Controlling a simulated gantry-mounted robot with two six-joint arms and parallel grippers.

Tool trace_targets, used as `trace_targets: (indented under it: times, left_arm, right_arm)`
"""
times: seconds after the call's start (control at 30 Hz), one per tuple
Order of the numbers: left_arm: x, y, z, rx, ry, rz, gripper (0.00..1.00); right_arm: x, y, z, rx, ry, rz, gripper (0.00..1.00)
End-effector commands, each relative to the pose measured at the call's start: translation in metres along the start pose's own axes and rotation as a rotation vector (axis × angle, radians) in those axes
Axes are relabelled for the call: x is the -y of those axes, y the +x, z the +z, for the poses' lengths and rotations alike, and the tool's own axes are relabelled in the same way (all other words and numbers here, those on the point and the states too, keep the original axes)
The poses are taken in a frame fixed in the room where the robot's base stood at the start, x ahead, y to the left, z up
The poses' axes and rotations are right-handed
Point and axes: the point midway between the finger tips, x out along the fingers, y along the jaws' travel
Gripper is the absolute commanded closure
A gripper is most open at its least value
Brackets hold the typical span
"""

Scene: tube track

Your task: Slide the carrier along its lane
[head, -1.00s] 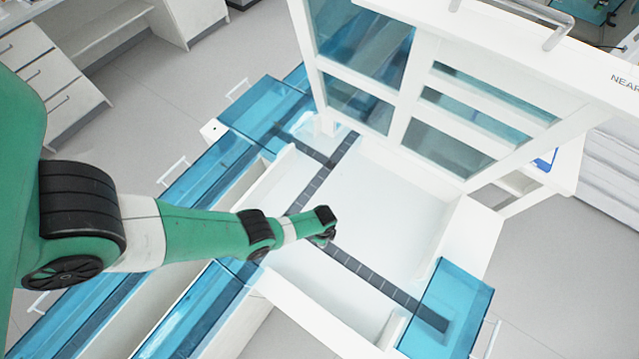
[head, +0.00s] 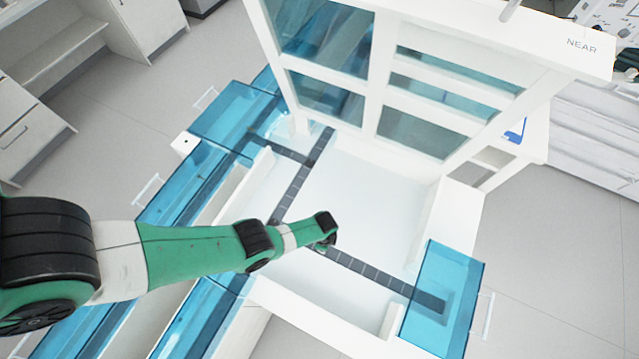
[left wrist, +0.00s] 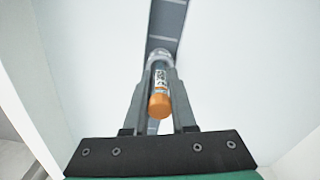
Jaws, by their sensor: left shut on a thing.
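My left gripper (left wrist: 160,78) is shut on the carrier, seen in the left wrist view as an upright tube (left wrist: 159,76) with an orange cap (left wrist: 159,106) and a clear or grey collar (left wrist: 159,55) at its far end. The fingers lie on both sides of the tube. The dark grey segmented lane (left wrist: 166,18) runs away beyond it. In the head view my left wrist (head: 325,228) is over the lane (head: 365,268), and hides the fingers and the carrier. My right gripper is not in view.
The lane has another stretch (head: 297,188) going up the white tray floor (head: 375,180) and a branch to the left. A blue clear cover (head: 440,280) overhangs the lane's lower-right end. A white framed panel with blue panes (head: 432,147) stands behind the tray.

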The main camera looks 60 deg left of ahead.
Motion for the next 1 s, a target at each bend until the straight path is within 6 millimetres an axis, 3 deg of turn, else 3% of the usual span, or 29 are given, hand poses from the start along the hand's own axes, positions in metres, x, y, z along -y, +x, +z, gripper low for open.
trace_targets:
  times: [1.0]
  left_arm:
    - [-0.013, 0.001, -0.046, 0.0, 0.002, 0.0, 1.0]
  right_arm:
    - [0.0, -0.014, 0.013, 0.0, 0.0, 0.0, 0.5]
